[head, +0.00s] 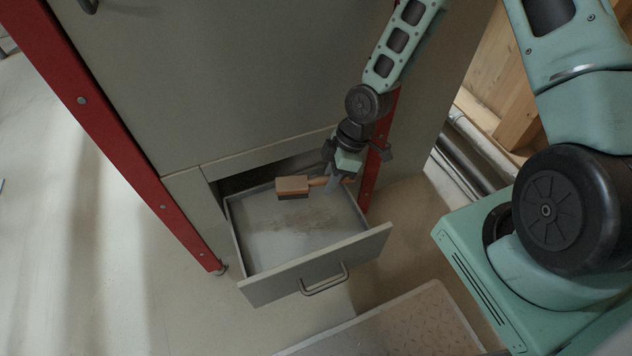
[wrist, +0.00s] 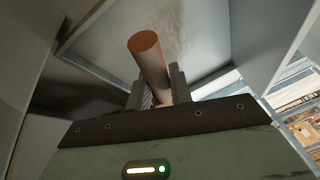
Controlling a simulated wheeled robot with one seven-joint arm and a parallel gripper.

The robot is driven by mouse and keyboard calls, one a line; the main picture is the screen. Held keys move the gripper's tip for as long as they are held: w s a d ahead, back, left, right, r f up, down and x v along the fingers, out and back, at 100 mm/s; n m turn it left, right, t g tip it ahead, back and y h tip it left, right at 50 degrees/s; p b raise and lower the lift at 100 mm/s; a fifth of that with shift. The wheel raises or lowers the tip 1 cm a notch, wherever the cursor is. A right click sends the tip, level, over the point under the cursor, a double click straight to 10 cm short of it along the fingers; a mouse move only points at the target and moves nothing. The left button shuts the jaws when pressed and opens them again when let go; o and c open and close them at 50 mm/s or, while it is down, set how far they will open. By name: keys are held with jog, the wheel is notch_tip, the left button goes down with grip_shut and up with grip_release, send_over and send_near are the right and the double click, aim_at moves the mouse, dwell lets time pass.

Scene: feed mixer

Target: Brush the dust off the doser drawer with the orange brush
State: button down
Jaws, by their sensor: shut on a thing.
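The doser drawer (head: 258,250) is pulled out from the grey cabinet, with its handle at the front. Dark dust (head: 305,221) lies on its floor around the middle and toward the back. The orange brush (head: 292,186) is over the back part of the drawer, its block to the left and its bristles down. I cannot tell whether the bristles touch the floor. My gripper (head: 333,181) is shut on the brush handle at the drawer's back right. In the wrist view the round handle end (wrist: 147,55) sticks up between the fingers (wrist: 158,88).
The cabinet face (head: 250,80) rises behind the drawer, with red posts (head: 120,130) at both sides. The drawer walls and front panel stand around the brush. A pale textured mat or platform (head: 400,325) lies in front, and pipes (head: 470,160) run at the right.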

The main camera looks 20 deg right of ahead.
notch_tip(320, 180, down, 7)
jog(key=b, duration=0.6)
jog(key=shift+b, duration=0.3)
jog(key=shift+a+r, duration=0.2)
jog(key=shift+a, duration=4.8)
jog(key=shift+f+b, duration=0.4)
jog(key=shift+f, duration=0.15)
jog(key=shift+d, duration=0.1)
jog(key=d+p, duration=0.2)
jog(key=d, duration=0.2)
jog(key=shift+r, duration=0.2)
jog(key=shift+d+f, duration=0.1)
jog(key=shift+d, duration=0.4)
jog(key=shift+d, duration=0.1)
jog(key=shift+d+f+p, duration=0.15)
jog(key=shift+d+p, duration=0.8)
jog(key=shift+d, duration=1.45)
